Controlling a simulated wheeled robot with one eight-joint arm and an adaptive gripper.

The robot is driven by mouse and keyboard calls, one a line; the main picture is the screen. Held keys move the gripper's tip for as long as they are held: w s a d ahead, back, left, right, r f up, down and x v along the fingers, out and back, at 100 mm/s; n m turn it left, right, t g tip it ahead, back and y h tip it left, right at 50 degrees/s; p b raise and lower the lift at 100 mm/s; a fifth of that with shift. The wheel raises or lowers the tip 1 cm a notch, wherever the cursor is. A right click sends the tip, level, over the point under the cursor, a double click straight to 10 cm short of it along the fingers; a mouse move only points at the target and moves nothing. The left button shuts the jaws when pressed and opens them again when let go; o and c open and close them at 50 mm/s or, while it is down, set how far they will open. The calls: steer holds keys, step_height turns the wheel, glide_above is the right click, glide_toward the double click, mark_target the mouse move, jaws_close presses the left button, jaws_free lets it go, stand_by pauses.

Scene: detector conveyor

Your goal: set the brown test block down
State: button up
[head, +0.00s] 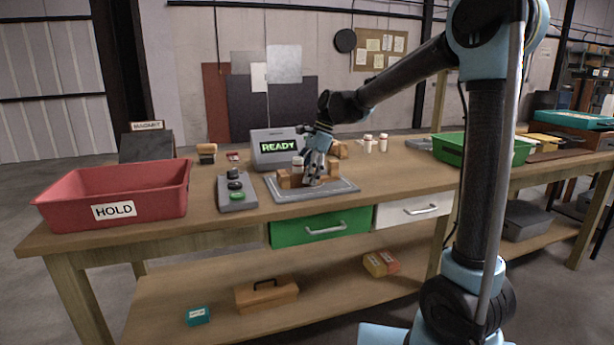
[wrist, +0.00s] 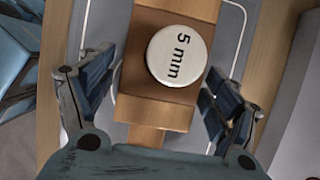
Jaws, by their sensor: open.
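The brown test block (wrist: 137,84) lies below my gripper (wrist: 162,82) in the wrist view, between its two spread fingers. A white round piece marked "5 mm" (wrist: 177,54) covers part of its top. Lighter wooden pieces (wrist: 146,136) show at the near and far ends of the block. In the head view my gripper (head: 314,178) is low over the grey plate (head: 343,188) on the bench, among wooden blocks (head: 284,180). The white-topped piece (head: 297,164) stands just left of it. The fingers are open, with gaps to the block's sides in the wrist view.
A display reading READY (head: 277,149) stands behind the plate. A button box (head: 236,193) and a red HOLD bin (head: 118,197) are to the left. White-capped bottles (head: 368,144) and a green bin (head: 482,150) are to the right. Bare bench top lies right of the plate.

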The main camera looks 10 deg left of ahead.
steer(key=v, duration=1.2)
steer(key=s+d+f+n+t, duration=0.15)
steer(key=s+d, duration=0.25)
steer(key=d, duration=0.7)
steer(key=s+d+f+n+t+h, duration=0.1)
steer(key=s+d+f+n, duration=0.4)
steer(key=s+d+f, duration=0.5)
steer(key=s+d+f+n+t+h, duration=0.2)
steer(key=s+d+f+n, duration=0.3)
steer(key=s+d+f, duration=0.5)
steer(key=d+f+h, duration=0.1)
steer(key=d+f, duration=0.2)
steer(key=d, duration=0.3)
steer(key=shift+s+d+f, duration=0.3)
steer(key=shift+s+f, duration=0.1)
